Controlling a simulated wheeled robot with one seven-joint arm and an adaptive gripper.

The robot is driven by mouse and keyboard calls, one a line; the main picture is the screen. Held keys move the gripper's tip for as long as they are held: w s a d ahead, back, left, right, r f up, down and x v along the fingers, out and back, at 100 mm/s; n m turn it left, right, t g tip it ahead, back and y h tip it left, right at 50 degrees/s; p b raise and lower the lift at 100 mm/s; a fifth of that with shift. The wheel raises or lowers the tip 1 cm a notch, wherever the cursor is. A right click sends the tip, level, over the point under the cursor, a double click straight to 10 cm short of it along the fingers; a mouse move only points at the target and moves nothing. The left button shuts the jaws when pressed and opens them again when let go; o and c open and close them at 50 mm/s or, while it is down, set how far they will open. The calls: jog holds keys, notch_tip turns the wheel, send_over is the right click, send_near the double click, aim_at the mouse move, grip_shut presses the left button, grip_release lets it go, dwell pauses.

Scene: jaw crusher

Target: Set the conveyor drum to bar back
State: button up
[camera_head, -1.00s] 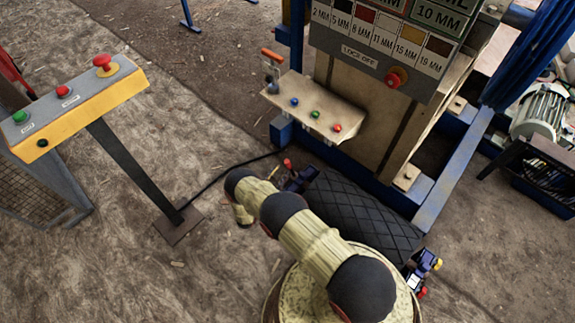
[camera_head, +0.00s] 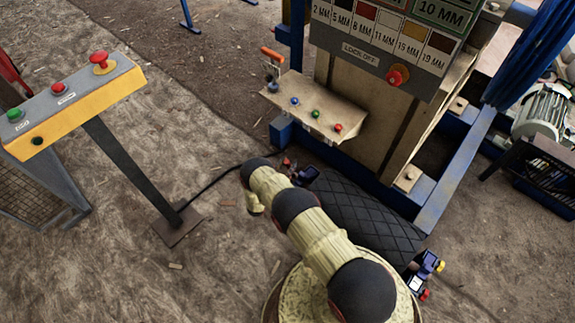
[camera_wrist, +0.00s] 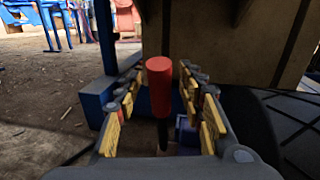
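The conveyor drum (camera_head: 365,215) is a black roller with a diamond-pattern surface, low at the foot of the machine. Its left end has a dark blue bracket (camera_head: 306,176) with a red-tipped bar (camera_head: 286,162). In the wrist view the bar's red grip (camera_wrist: 160,86) stands nearly upright on a dark stem. My gripper (camera_wrist: 161,112) is open, with its yellow-padded fingers on both sides of the bar and gaps visible between pads and bar. The drum shows at the right of the wrist view (camera_wrist: 290,125). In the head view my arm hides the gripper.
The blue machine frame (camera_head: 455,180) and a button shelf (camera_head: 318,105) stand just behind the drum. A yellow control stand (camera_head: 75,108) is at the left. Open ground lies between the stand and my arm.

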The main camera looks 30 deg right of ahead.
jog(key=shift+c, duration=1.1)
jog(key=c, duration=0.7)
grip_shut()
